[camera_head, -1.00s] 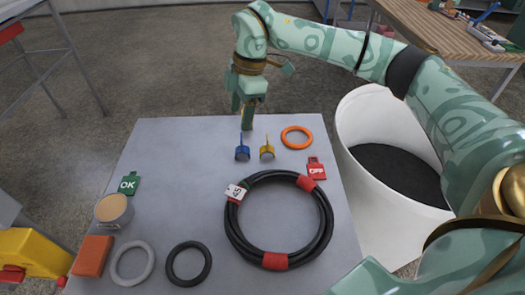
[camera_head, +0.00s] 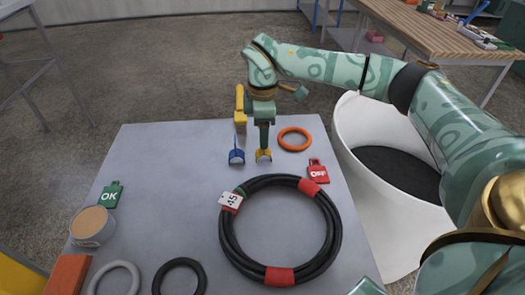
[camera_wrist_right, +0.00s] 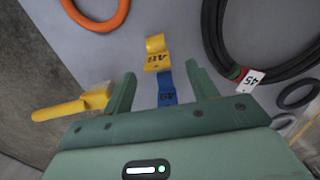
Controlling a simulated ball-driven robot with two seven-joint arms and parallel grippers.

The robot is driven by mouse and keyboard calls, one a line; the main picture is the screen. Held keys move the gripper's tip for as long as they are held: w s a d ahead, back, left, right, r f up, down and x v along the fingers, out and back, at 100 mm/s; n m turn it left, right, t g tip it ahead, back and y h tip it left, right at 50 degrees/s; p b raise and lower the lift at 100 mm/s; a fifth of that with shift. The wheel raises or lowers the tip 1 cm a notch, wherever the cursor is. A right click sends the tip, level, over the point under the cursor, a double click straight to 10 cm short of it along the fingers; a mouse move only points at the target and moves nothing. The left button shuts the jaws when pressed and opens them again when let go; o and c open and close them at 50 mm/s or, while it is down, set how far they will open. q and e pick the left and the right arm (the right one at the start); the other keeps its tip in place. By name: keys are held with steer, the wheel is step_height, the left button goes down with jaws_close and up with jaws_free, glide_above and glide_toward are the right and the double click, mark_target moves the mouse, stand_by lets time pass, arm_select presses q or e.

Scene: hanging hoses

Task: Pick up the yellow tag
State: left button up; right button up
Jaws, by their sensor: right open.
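The yellow tag (camera_head: 264,155) lies on the grey table's far part, beside a blue tag (camera_head: 237,156) on its left. My right gripper (camera_head: 264,146) is open and points down just above the yellow tag, partly covering it in the head view. In the right wrist view, the yellow tag (camera_wrist_right: 156,55) shows just beyond the gap between the open fingers (camera_wrist_right: 161,72). The blue tag (camera_wrist_right: 167,88) shows between the fingers, nearer the palm. Nothing is held. I cannot tell whether the fingers touch the yellow tag. My left gripper is not in view.
An orange ring (camera_head: 294,139) and a red OFF tag (camera_head: 318,172) lie to the right. A coiled black hose (camera_head: 228,235) fills the middle right. A yellow object (camera_head: 240,108) stands at the table's far edge, left of the gripper. A white bin (camera_head: 350,150) stands right of the table.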

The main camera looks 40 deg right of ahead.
mark_target(263, 151)
steer(key=f, duration=0.1)
steer(key=f+b, duration=0.1)
steer(key=f, duration=0.2)
steer(key=shift+w+d+f, duration=0.15)
steer(key=shift+d+f, duration=0.1)
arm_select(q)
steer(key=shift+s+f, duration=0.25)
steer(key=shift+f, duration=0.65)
arm_select(e)
steer(key=shift+r, duration=0.2)
steer(key=c, duration=1)
steer(key=shift+c, duration=0.2)
